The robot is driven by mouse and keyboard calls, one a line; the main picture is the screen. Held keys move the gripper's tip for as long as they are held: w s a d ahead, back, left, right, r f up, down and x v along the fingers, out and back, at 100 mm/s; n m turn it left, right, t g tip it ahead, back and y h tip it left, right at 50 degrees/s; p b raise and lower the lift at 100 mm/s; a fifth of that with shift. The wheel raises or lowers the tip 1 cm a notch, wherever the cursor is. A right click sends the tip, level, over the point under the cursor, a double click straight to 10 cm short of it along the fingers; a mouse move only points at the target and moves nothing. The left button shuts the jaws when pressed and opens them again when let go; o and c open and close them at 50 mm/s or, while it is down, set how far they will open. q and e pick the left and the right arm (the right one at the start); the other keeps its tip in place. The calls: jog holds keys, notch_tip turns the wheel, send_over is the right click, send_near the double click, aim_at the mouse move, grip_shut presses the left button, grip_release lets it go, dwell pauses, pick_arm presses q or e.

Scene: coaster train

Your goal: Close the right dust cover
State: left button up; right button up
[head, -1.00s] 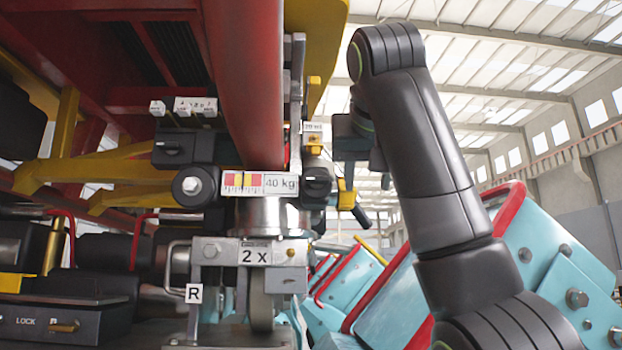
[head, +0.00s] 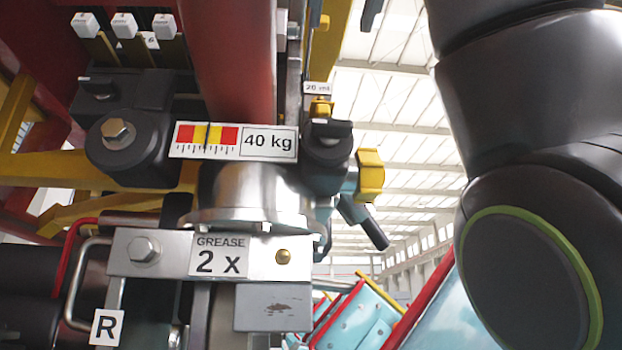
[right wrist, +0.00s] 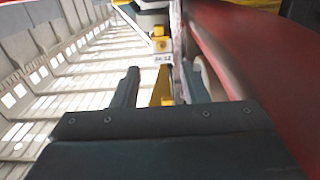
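I cannot tell for certain which part is the right dust cover. A steel bracket plate (head: 145,265) carries a "GREASE 2 x" label (head: 218,255) and a brass fitting (head: 283,257). A grey, smudged flat piece (head: 273,307) sits just below that fitting. An "R" tag (head: 107,327) is at the bracket's left. My right gripper (right wrist: 160,82) is open and empty in the right wrist view, its fingers pointing toward yellow parts and a small label beside a red column. In the head view my right arm fills the right side. My left gripper is out of view.
The red column (head: 232,70) stands above a round steel flange (head: 245,190). A "40 kg" scale label (head: 233,141), a yellow knob (head: 370,173) and a dark handle (head: 363,222) surround it. Pale blue train parts (head: 355,315) lie beyond. Open air shows right of the column.

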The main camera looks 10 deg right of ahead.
aim_at(323, 104)
jog(key=w+p, duration=1)
jog(key=w, duration=0.4)
jog(key=shift+r, duration=0.15)
jog(key=shift+w+f+p, duration=0.2)
jog(key=shift+w+p, duration=0.25)
jog(key=shift+w, duration=0.9)
jog(key=c, duration=0.7)
jog(key=shift+o, duration=0.2)
jog(key=shift+s, duration=0.1)
